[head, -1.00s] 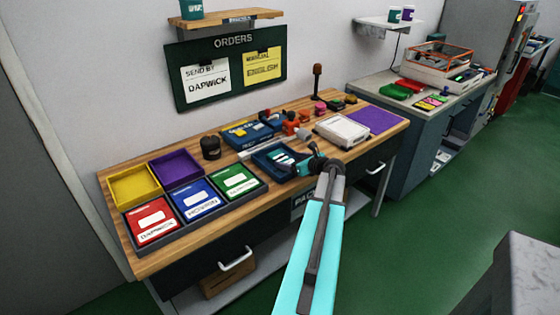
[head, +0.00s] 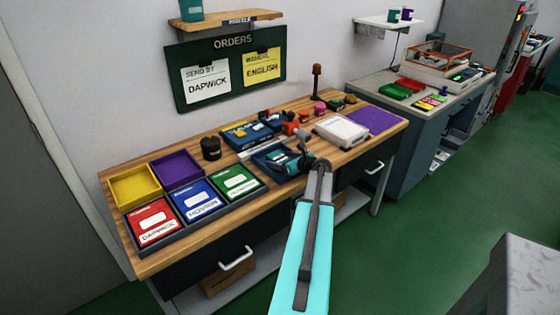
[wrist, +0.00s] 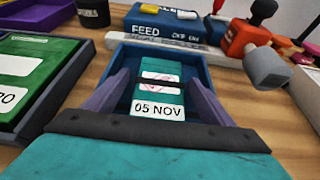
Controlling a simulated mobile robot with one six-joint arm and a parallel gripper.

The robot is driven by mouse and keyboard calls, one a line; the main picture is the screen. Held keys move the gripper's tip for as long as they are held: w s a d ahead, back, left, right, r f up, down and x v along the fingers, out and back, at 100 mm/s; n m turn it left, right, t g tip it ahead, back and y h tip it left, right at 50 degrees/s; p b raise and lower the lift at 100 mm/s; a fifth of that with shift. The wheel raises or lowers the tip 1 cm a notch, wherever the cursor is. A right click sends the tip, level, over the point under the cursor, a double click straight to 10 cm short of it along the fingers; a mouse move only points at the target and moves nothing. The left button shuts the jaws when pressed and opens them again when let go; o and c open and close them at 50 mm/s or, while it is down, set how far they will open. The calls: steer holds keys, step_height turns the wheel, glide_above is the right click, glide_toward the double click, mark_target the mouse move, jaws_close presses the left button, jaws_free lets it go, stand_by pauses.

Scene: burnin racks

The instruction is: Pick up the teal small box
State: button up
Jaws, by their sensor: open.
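The teal small box (wrist: 168,71) lies in a dark blue open tray (wrist: 197,63) on the wooden bench. In the wrist view it carries white labels, one reading "05 NOV". My gripper (wrist: 157,84) is open, with one finger on each side of the box. I cannot tell whether the fingers touch it. A dark bar of my gripper covers the near end of the tray. In the head view my gripper (head: 284,162) is over the blue tray (head: 262,157) and largely hides the box.
A holder with red, blue and green boxes (head: 238,182) stands left of the tray. A black round container (head: 211,148), a blue "FEED" bin (wrist: 165,27) and an orange-red clamp-like tool (wrist: 248,42) are behind. A white device (head: 341,130) and purple mat (head: 374,120) lie to the right.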

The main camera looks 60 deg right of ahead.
mark_target(282, 158)
steer(key=shift+w+d+f, duration=0.15)
steer(key=shift+w+f, duration=0.05)
steer(key=shift+w, duration=0.15)
stand_by(0.3)
steer(key=c, duration=1.3)
steer(key=shift+r, duration=0.25)
steer(key=shift+r+b, duration=0.45)
steer(key=shift+r, duration=0.8)
steer(key=shift+s+r, duration=0.3)
steer(key=s+d+b, duration=0.1)
steer(key=s, duration=0.4)
steer(key=s+d+r+b, duration=0.1)
steer(key=s, duration=0.4)
steer(key=s+b, duration=0.1)
steer(key=s, duration=0.4)
steer(key=shift+s+d+r, duration=0.1)
steer(key=shift+d+r, duration=0.15)
steer(key=shift+d, duration=0.15)
